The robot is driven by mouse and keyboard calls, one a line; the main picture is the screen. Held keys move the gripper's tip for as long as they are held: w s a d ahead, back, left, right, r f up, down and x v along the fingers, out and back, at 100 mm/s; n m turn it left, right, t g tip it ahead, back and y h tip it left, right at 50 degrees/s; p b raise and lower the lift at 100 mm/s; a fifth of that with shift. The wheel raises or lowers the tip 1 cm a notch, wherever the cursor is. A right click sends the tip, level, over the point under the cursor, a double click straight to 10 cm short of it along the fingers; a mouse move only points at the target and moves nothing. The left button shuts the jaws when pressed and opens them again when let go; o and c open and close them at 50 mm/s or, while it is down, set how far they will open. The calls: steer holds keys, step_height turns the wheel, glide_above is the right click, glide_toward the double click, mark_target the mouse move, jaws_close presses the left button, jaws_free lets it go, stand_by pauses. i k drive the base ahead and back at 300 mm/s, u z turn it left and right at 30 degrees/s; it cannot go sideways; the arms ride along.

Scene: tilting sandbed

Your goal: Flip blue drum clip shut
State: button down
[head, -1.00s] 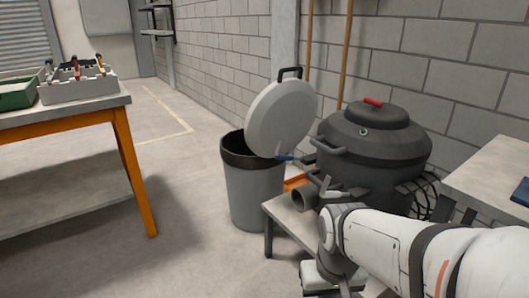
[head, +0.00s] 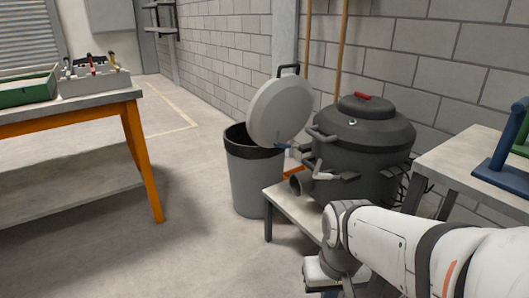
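A dark grey drum (head: 375,150) with a domed lid and a red-topped handle stands on a low bench. A small blue clip (head: 284,146) sticks out at the drum's left side, near the open bin lid; it looks swung outward, but its details are too small to tell. My gripper's fingers are outside the picture, well below and apart from the clip.
A grey bin (head: 252,180) with its round lid (head: 280,112) raised stands left of the drum. The low bench (head: 283,203) carries the drum. A right table (head: 460,160) holds a blue stand (head: 497,165). An orange-legged workbench (head: 70,115) stands left. Floor between is clear.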

mark_target(276, 144)
steer(key=k, duration=0.25)
steer(key=u, duration=0.3)
steer(key=i, duration=1.25)
steer(key=u, duration=0.45)
steer(key=k, duration=0.75)
steer(key=u, duration=0.2)
steer(key=i, duration=0.8)
steer(key=z, duration=0.05)
